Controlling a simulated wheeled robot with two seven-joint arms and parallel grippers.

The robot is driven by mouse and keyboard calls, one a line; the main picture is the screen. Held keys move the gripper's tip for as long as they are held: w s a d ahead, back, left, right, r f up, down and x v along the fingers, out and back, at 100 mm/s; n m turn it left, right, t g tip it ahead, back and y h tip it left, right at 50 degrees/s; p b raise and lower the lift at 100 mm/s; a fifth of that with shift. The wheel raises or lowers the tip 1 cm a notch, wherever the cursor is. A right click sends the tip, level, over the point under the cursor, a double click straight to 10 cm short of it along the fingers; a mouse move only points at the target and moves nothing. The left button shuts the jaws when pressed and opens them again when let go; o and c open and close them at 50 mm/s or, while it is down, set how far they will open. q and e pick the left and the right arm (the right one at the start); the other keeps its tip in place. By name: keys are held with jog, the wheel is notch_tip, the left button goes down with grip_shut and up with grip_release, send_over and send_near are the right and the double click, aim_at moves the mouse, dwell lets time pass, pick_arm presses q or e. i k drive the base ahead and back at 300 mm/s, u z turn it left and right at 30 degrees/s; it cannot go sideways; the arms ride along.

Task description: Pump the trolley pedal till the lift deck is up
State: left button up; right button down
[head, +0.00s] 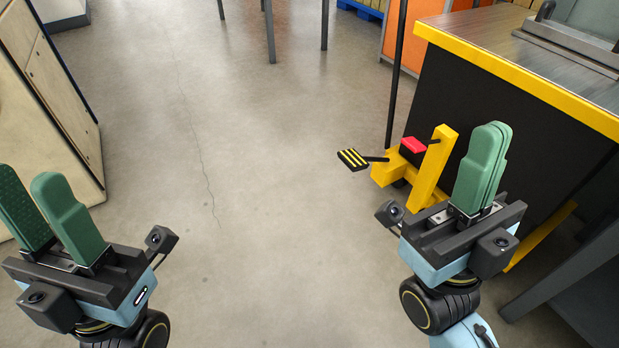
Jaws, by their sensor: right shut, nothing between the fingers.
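The trolley stands at the right, with yellow frame parts (432,168), a black side panel and a lift deck (500,45) that has a yellow edge. Its pedal (353,159), a black pad with yellow stripes, sticks out to the left on a black arm. A red block (413,145) sits beside the pedal's base. My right gripper (487,150) is shut and empty, in front of the trolley, and in the picture below and right of the pedal, apart from it. My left gripper (40,205) is open and empty at the lower left, far from the trolley.
A dark tool or fixture (575,40) rests on the deck top. A black upright pole (396,75) rises behind the pedal. A light cabinet (50,110) stands at the left. The floor (250,200) between is clear, with thin table legs at the back.

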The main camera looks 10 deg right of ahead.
aim_at(353, 160)
jog(key=u, duration=0.25)
jog(key=k, duration=0.45)
jog(key=z, duration=0.5)
jog(key=i, duration=0.65)
jog(key=z, duration=0.55)
jog(key=i, duration=0.9)
jog(key=u, duration=0.65)
jog(key=i, duration=0.35)
jog(key=u, duration=0.25)
